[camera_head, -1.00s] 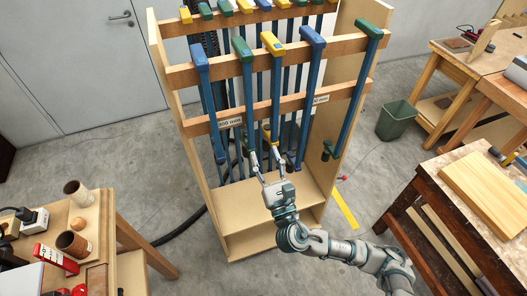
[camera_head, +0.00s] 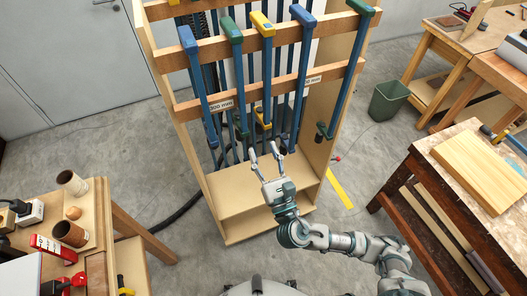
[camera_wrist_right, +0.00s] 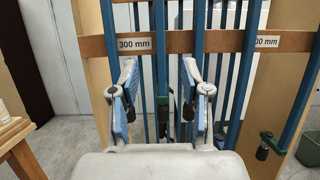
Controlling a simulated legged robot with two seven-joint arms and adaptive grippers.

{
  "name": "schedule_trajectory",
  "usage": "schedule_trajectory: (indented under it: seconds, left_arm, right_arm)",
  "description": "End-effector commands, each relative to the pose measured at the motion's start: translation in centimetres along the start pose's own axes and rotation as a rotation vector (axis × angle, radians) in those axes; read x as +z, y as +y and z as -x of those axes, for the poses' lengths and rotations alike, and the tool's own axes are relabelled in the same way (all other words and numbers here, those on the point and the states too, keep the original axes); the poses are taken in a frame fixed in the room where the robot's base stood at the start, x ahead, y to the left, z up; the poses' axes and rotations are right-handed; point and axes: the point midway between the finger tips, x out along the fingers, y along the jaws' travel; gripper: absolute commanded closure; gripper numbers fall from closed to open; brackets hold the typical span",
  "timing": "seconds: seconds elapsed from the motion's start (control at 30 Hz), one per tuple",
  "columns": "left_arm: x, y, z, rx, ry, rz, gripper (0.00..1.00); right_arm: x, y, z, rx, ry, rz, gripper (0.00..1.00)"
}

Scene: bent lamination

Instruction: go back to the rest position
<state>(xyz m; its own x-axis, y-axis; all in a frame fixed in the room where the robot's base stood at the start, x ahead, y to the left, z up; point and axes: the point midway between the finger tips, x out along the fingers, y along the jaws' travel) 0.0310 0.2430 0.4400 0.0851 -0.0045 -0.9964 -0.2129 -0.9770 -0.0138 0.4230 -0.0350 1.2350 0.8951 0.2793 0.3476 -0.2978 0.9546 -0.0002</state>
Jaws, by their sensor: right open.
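My right gripper (camera_head: 265,164) is open and empty in front of the clamp rack (camera_head: 215,190), above its lower shelf. In the right wrist view its two blue-padded fingers (camera_wrist_right: 158,100) stand apart, with rack bars behind them. Clamps with blue, green and yellow heads hang from the rack's wooden rails; a green-headed clamp (camera_head: 230,30) and a yellow-headed clamp (camera_head: 262,24) hang near the middle. My left gripper is not in view.
A workbench with a wooden board (camera_head: 485,170) stands at the right. A green bin (camera_head: 388,101) is on the floor behind it. A table at the left carries cups (camera_head: 70,233) and a red box (camera_head: 52,249). The floor before the rack is clear.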

Motion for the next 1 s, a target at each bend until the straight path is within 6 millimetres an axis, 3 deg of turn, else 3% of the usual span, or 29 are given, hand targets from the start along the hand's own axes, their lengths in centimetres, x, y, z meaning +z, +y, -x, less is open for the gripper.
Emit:
schedule_trajectory:
  seconds: [0.27, 0.6, 1.0]
  left_arm:
    - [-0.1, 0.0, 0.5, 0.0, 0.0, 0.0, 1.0]
    - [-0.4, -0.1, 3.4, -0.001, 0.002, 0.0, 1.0]
    - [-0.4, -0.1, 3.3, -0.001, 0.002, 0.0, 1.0]
  right_arm:
    - [0.8, 0.0, 2.2, 0.001, 0.003, -0.001, 0.53]
    - [1.8, -0.1, 4.2, 0.0, 0.003, -0.001, 0.53]
    - [1.6, -0.1, 4.5, 0.0, 0.001, 0.0, 0.53]
